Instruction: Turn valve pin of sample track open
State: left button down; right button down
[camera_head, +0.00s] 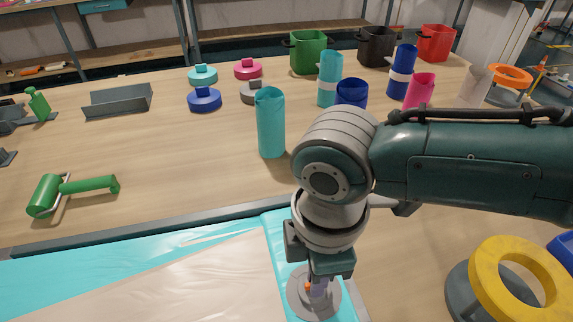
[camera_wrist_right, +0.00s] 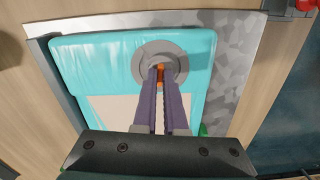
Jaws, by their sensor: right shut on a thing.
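The sample track (camera_head: 60,284) is a cyan inflatable with a beige middle, lying in a grey-edged tray at the front. Its corner also shows in the right wrist view (camera_wrist_right: 100,60). A round grey valve (camera_head: 298,298) sits on the cyan corner, also seen in the wrist view (camera_wrist_right: 148,52). The small orange valve pin (camera_wrist_right: 160,72) stands at its centre, mostly hidden between my fingers. My right gripper (camera_head: 318,288) points down over the valve, its purple fingers (camera_wrist_right: 163,88) shut on the pin. My left gripper is in neither view.
A green roller (camera_head: 45,194) lies on the wooden table at left. A teal cylinder (camera_head: 270,125) stands behind my right arm, with caps, rolled sheets and bins (camera_head: 309,52) farther back. A yellow ring (camera_head: 500,300) lies at the right front. The table's middle left is clear.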

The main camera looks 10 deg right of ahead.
jog(key=shift+a+r+n, duration=0.1)
jog(key=shift+n, duration=0.6)
jog(key=c, duration=1)
grip_release()
notch_tip(320, 180, up, 10)
jog(key=shift+f+p, duration=0.1)
jog(key=shift+p, duration=0.8)
